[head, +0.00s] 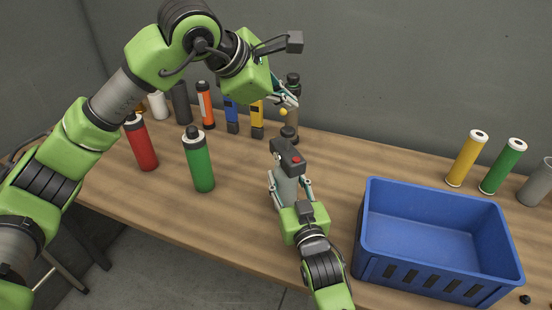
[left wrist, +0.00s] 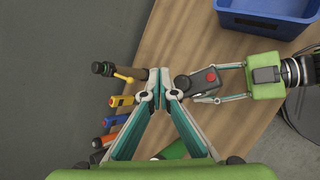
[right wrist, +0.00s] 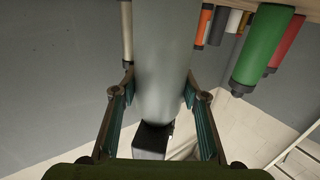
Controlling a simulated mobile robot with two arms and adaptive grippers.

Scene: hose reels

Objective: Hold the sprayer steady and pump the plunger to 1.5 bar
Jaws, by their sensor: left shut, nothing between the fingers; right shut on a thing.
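The sprayer is a grey cylinder (head: 287,188) with a dark head (head: 289,158) bearing a red button. My right gripper (head: 290,183) is shut around its body; the grey body (right wrist: 163,60) also fills the space between the fingers in the right wrist view. A dark round knob (head: 289,133), apparently the plunger's, stands at the head's far side; it also shows in the left wrist view (left wrist: 182,84). My left gripper (head: 292,103) is shut and empty above and beyond the knob. In the left wrist view its closed fingertips (left wrist: 159,76) appear just left of the knob. No pressure reading is legible.
A blue crate (head: 372,235) stands on the wooden table at right, with yellow (head: 466,160) and green (head: 503,168) cylinders behind it. Red (head: 142,145) and green (head: 200,165) bottles stand at left. Several tools line the back, including a brownish cylinder (left wrist: 132,72) near my left fingertips.

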